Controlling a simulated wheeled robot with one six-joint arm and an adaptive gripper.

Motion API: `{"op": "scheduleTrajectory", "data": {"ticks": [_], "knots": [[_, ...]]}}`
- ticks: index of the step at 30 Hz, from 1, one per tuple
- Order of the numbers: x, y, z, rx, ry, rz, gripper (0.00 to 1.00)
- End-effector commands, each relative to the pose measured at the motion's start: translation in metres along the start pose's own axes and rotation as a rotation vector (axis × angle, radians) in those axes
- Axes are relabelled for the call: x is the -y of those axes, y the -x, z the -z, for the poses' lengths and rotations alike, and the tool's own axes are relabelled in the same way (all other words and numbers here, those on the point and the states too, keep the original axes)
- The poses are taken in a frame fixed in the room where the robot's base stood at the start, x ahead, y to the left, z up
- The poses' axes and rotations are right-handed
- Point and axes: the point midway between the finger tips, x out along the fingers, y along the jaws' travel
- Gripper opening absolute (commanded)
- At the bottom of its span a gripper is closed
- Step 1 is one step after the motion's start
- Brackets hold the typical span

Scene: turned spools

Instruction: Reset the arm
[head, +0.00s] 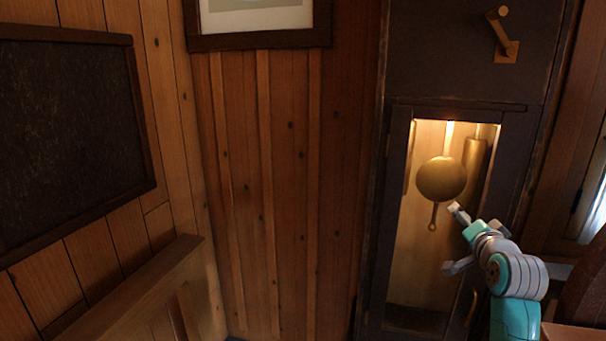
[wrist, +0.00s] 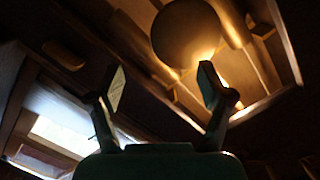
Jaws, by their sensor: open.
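My gripper (head: 452,240) is at the lower right of the head view, at the end of my teal and grey arm. It is in front of the lit glass-fronted case of a tall dark clock (head: 398,200). In the wrist view its two fingers (wrist: 163,90) stand wide apart with nothing between them. A round brass pendulum bob (head: 441,178) hangs inside the lit case. The bob (wrist: 186,32) also shows beyond the fingertips in the wrist view. I cannot tell how far the fingers are from the case.
A brass weight (head: 475,165) hangs beside the bob. A brass crank (head: 502,35) is on the clock's upper front. A dark board (head: 70,130) and a framed picture (head: 258,22) hang on the wood walls. A wooden ledge (head: 140,285) is at lower left.

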Motion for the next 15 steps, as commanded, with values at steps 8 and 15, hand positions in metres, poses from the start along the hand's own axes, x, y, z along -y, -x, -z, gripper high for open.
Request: {"op": "scheduleTrajectory", "data": {"ticks": [8,15], "knots": [[-0.057,0.038,-0.109,0.031,0.074,-0.008,0.79],[-0.097,0.089,-0.187,0.053,0.145,-0.009,0.79]]}}
